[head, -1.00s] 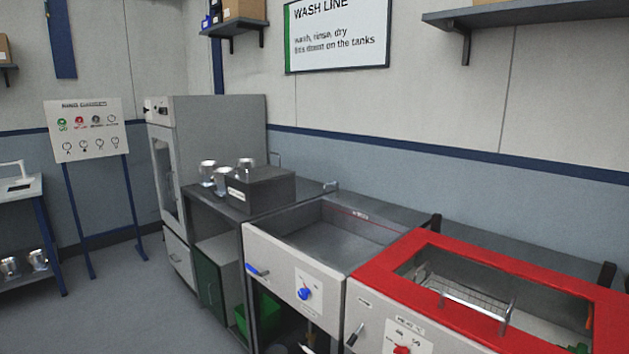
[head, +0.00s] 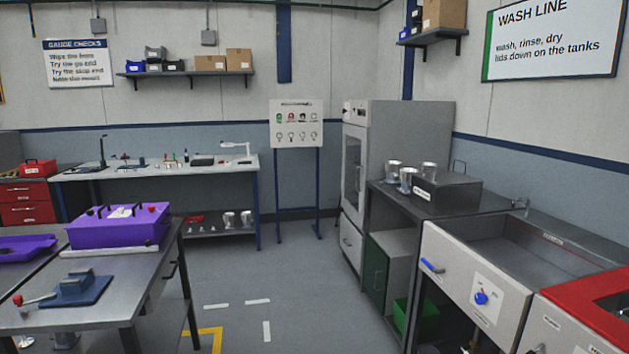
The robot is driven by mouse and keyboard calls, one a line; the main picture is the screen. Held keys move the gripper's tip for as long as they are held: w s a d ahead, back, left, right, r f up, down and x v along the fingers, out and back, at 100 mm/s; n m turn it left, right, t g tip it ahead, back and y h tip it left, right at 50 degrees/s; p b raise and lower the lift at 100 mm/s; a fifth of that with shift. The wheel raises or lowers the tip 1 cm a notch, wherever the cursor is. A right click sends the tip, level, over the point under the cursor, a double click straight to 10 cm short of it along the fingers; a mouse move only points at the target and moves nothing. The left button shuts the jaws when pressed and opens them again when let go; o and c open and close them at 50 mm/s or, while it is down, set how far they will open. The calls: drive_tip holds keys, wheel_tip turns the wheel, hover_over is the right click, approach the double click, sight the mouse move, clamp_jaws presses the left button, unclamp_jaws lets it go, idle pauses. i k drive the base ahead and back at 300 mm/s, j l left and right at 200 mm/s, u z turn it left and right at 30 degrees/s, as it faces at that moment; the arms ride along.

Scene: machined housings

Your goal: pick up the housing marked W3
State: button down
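Several shiny metal housings show in the head view. One group of housings (head: 408,178) stands beside and behind a dark grey box (head: 447,191) on the dark counter at the right. More housings (head: 229,219) stand on the low shelf under the far workbench. All are too small for me to read any marking, so I cannot tell which one is W3. My gripper is not in view.
A wash tank (head: 520,248) and a red-topped tank (head: 600,291) line the right. A tall grey cabinet (head: 409,140) stands behind the counter. The far workbench (head: 84,174) runs along the back wall. A steel table (head: 133,290) with a purple fixture (head: 118,228) stands at left. The middle floor is open.

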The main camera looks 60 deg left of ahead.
sight(405, 174)
drive_tip(key=u, duration=1.6)
drive_tip(key=i+j+u, duration=0.55)
drive_tip(key=i, duration=0.6)
drive_tip(key=i+u, duration=0.35)
drive_tip(key=i, duration=0.6)
drive_tip(key=i+j+z, duration=0.1)
drive_tip(key=i+z, duration=0.4)
drive_tip(key=i+j+z, duration=0.3)
drive_tip(key=i+z, duration=0.15)
drive_tip(key=i+j+z, duration=0.2)
drive_tip(key=z, duration=0.3)
drive_tip(key=i+j+z, duration=0.25)
drive_tip(key=z, duration=0.25)
drive_tip(key=i+j+z, duration=0.1)
drive_tip(key=j+z, duration=0.4)
drive_tip(key=i+j+z, duration=0.1)
drive_tip(key=j+z, duration=0.25)
drive_tip(key=z, duration=0.15)
